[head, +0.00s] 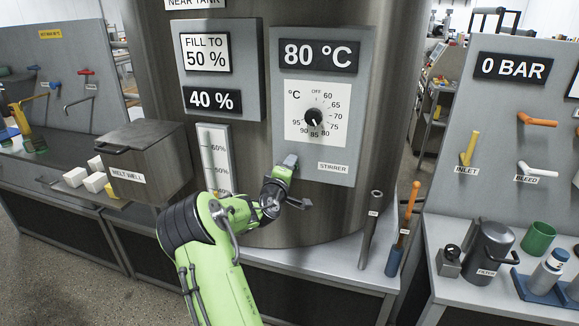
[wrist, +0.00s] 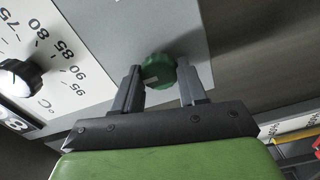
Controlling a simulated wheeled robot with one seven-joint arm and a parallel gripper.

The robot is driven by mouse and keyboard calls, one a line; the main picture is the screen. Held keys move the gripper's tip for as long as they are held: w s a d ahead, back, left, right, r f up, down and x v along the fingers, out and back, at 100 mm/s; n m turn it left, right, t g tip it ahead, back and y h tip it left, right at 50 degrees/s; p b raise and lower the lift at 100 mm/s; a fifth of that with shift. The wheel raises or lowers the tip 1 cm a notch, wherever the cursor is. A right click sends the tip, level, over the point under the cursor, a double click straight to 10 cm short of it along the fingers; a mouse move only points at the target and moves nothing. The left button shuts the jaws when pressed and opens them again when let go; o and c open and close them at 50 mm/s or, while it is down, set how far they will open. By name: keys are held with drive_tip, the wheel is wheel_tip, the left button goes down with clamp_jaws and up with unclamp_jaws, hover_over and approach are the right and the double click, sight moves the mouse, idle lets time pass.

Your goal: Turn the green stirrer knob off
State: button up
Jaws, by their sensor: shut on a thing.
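The green stirrer knob (wrist: 158,70) sits on the grey control panel (wrist: 110,35). A pale mark shows on its face in the wrist view. My gripper (wrist: 160,84) has one finger on each side of the knob and is shut on it. In the head view my gripper (head: 287,166) reaches the panel's lower left, beside the STIRRER label (head: 333,168), and hides the knob there.
A black temperature dial (head: 314,118) is above the knob, under an 80 °C display (head: 318,55). A level gauge (head: 217,160) is to the left. A grey tube (head: 370,228) and an orange-handled tool (head: 403,230) stand at the lower right.

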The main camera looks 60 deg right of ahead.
drive_tip(key=shift+f, duration=0.1)
idle(0.4)
drive_tip(key=o, duration=1.1)
drive_tip(key=shift+c, duration=0.2)
drive_tip(key=shift+a, duration=0.1)
drive_tip(key=s+a+b, duration=0.2)
drive_tip(key=a, duration=1.3)
drive_tip(key=shift+s+a, duration=0.2)
drive_tip(key=shift+s, duration=0.05)
